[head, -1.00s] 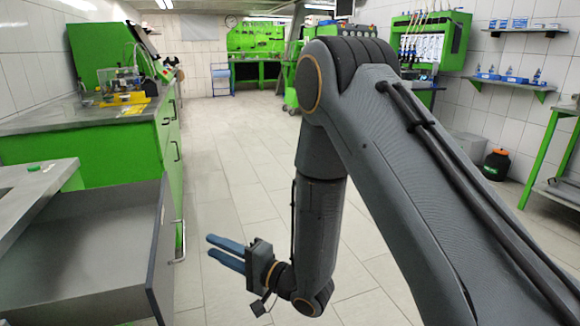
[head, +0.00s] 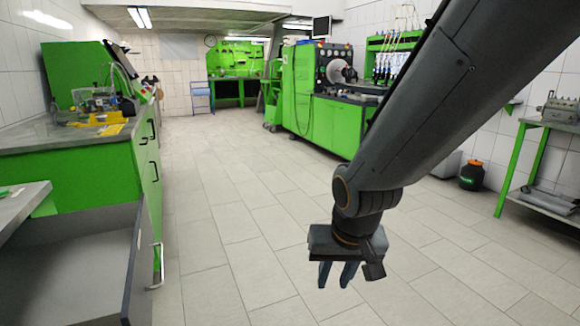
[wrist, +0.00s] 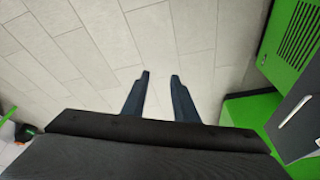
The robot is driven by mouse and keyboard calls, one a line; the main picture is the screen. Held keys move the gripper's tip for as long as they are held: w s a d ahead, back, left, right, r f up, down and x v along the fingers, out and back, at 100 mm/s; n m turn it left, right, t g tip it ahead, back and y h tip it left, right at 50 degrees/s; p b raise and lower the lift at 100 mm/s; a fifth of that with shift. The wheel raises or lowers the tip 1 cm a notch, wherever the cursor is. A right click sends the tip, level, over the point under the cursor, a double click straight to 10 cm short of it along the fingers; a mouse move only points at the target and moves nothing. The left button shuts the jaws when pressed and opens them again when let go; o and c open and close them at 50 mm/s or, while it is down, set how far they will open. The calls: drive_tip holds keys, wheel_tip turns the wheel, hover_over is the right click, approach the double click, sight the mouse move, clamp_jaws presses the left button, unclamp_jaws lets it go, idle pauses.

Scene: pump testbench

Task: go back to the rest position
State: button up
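My gripper (head: 336,275) hangs at the end of my arm over the tiled floor, its two blue fingers pointing down. The fingers are apart, with nothing between them. In the wrist view the two fingers of my gripper (wrist: 160,75) also stand apart, with only floor tiles beyond them. My arm comes in from the upper right of the head view.
An open grey drawer (head: 75,265) juts out at the lower left, below a green workbench (head: 80,165). A green test bench (head: 325,110) stands at the back. A black container (head: 472,176) and a green-legged table (head: 540,165) are at the right. The middle floor is clear.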

drive_tip(key=s+d+r+n+g, duration=0.1)
drive_tip(key=s+r+g, duration=0.1)
drive_tip(key=s, duration=0.4)
drive_tip(key=s+d+r+n+g, duration=0.1)
drive_tip(key=s+d+g, duration=0.1)
drive_tip(key=s, duration=0.5)
drive_tip(key=d+r+m+p, duration=0.2)
drive_tip(key=d+r+p, duration=0.5)
drive_tip(key=p, duration=0.7)
drive_tip(key=shift+w+d+h, duration=0.2)
drive_tip(key=shift+w+h, duration=0.05)
drive_tip(key=shift+h, duration=0.15)
